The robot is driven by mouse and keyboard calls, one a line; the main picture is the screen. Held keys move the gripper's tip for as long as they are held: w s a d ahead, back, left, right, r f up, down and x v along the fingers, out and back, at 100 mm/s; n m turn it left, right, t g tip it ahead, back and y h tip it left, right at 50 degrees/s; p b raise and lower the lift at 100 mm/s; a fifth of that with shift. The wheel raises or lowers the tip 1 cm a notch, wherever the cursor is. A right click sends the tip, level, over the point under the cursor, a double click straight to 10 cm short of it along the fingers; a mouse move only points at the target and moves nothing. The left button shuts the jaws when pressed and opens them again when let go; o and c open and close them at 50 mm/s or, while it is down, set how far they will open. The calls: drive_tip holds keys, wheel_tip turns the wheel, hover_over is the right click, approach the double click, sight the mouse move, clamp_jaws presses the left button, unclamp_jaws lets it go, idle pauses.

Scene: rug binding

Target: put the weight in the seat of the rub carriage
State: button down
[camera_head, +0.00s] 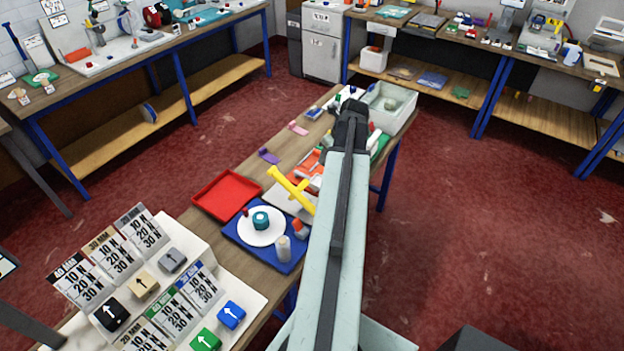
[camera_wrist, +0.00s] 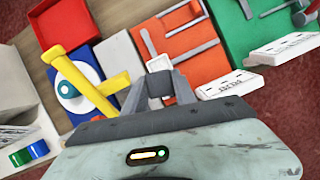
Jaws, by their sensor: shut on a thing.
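My gripper (camera_wrist: 160,84) is in the wrist view, its two grey fingers shut on a small dark grey block (camera_wrist: 160,81), which I take to be the weight. Just beyond the fingertips is a small pale block with a light slotted bar (camera_wrist: 149,42).
A yellow arm (camera_head: 290,188) sticks up just left of the work spot, near a blue tray (camera_head: 240,235) with a white disc. A red tray (camera_head: 226,195) is beside it. A green board (camera_wrist: 238,25) with tools lies right. Labelled blocks stand at the near end.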

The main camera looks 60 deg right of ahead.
drive_tip(key=w+n, duration=0.2)
drive_tip(key=w, duration=0.2)
drive_tip(key=y+b, duration=0.1)
drive_tip(key=b, duration=1)
approach(315, 180)
drive_tip(key=shift+n, duration=0.4)
drive_tip(key=x, duration=0.5)
drive_tip(key=shift+d+f, duration=0.1)
drive_tip(key=shift+f, duration=0.05)
drive_tip(key=shift+r, duration=0.3)
drive_tip(key=shift+f, duration=0.25)
drive_tip(key=c, duration=1)
unclamp_jaws()
drive_tip(key=shift+r, duration=0.1)
